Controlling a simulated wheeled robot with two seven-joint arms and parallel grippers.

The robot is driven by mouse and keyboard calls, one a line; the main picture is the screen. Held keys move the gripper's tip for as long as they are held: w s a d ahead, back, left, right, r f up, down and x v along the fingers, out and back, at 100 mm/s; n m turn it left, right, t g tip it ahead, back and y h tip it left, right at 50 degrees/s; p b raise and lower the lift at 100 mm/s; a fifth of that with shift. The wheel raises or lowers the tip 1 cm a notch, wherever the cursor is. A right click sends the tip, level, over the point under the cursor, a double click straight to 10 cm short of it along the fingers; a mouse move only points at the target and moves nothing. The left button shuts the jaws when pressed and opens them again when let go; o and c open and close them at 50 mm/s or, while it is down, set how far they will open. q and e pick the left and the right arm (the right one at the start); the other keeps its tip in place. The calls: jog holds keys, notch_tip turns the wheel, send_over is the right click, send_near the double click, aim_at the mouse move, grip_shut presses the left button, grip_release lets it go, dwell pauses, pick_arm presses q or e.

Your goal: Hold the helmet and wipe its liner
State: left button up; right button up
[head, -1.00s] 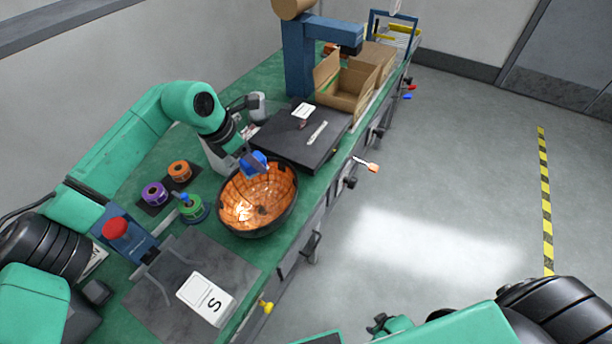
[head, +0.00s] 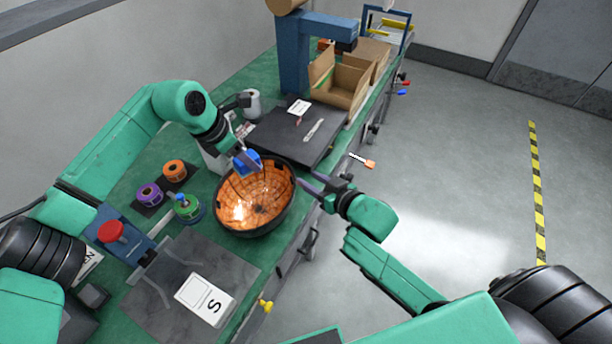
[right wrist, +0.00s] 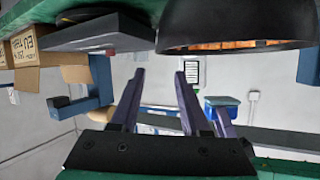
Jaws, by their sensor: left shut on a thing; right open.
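The helmet (head: 286,212) is a dark shell lying open side up on the green bench, with a lit orange liner (head: 262,198) that has dark lines across it. My left gripper (head: 241,158) is shut on a blue pad (head: 247,163) at the far left rim, over the liner's edge; whether the pad touches the liner is unclear. My right gripper (head: 312,184) is open and empty, just right of the helmet's rim. In the right wrist view its two purple fingers (right wrist: 162,76) are apart, and the helmet's dark rim (right wrist: 240,45) shows at upper right.
A dark flat plate (head: 290,137) and an open cardboard box (head: 345,82) lie beyond the helmet. A grey mat (head: 160,290) with a white card marked S (head: 205,298) lies nearer.

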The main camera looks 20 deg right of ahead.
aim_at(288, 167)
jog(key=x, duration=1.1)
jog(key=shift+w+f, duration=0.15)
jog(key=shift+w, duration=0.05)
grip_shut()
dwell(1.8)
